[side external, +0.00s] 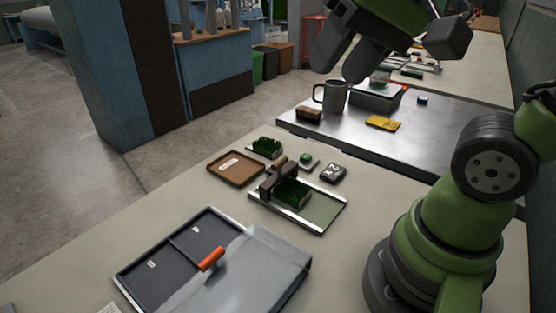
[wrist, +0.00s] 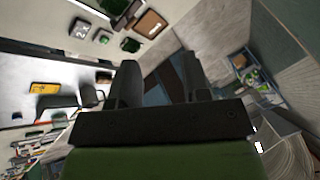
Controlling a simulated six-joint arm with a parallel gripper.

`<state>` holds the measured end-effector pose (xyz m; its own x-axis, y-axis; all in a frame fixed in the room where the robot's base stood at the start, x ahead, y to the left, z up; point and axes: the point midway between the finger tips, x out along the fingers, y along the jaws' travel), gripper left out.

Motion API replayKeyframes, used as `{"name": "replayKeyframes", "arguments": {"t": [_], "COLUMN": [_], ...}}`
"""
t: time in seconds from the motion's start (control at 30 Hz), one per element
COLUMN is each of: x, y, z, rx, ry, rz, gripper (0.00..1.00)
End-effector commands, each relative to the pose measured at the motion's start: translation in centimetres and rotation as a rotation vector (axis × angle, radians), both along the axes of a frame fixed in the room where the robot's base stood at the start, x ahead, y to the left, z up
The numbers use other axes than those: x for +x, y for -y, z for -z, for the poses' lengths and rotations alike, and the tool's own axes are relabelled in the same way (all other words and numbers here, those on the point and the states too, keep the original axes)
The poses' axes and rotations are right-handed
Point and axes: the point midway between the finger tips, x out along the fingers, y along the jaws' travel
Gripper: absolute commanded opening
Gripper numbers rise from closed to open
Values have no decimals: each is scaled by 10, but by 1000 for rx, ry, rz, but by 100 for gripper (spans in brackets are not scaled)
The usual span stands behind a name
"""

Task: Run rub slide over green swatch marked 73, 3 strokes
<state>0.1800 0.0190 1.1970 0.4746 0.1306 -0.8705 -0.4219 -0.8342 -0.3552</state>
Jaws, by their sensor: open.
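A dark rub slide with a wooden handle (side external: 278,162) sits across a metal-railed frame (side external: 328,214) on the bench. A dark green turf swatch (side external: 292,193) lies in that frame, beside the slide's dark block. Another green turf swatch (side external: 266,147) lies behind it, next to a brown tray (side external: 225,177). I cannot read the number 73 on any swatch. My gripper (side external: 340,72) is open and empty, high above the bench and well away from the slide. In the wrist view its two fingers (wrist: 156,75) are apart with nothing between them.
A dark numbered block (side external: 333,173) and a small dish with a green button (side external: 308,161) stand near the frame. A grey mug (side external: 336,97), brown block (side external: 308,115) and yellow item (side external: 383,123) are on the metal table.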

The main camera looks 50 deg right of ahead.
Motion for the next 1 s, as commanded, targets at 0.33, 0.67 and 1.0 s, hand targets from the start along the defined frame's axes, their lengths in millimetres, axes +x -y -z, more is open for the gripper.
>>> {"name": "replayKeyframes", "arguments": {"t": [0.33, 0.67, 1.0], "x": [103, 166, 174], "y": [35, 73, 84], "z": [32, 117, 156], "rx": [73, 52, 31], "ry": [-377, -640, -706], "rz": [453, 893, 1032], "gripper": [43, 43, 43]}}
